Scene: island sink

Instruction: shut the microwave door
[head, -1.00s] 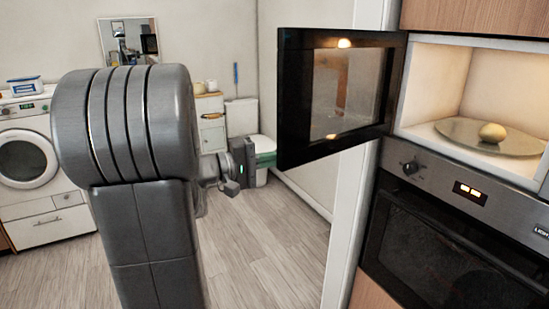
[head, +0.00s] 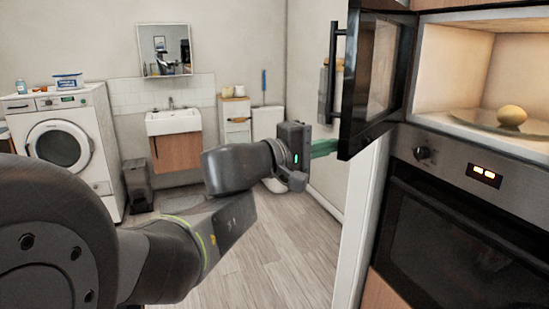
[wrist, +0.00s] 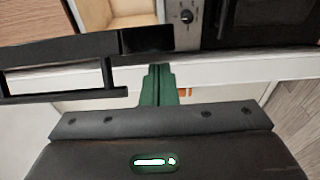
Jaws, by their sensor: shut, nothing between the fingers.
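The microwave door (head: 378,75) stands open on the left side of the lit microwave cavity (head: 465,70). Its dark window faces the cavity side, and its bar handle (head: 334,75) is on the left. My gripper (head: 325,147) is shut and empty, with green fingers by the door's lower left corner. In the wrist view the fingers (wrist: 158,86) point at the door's dark edge (wrist: 75,50), with the handle (wrist: 65,90) to their left. I cannot tell whether the fingertips touch the door.
A glass plate (head: 465,121) with a round yellowish item (head: 512,115) lies inside the microwave. An oven (head: 450,240) is below. A washing machine (head: 70,150), sink (head: 173,122) and toilet stand behind. The wooden floor (head: 270,260) is clear.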

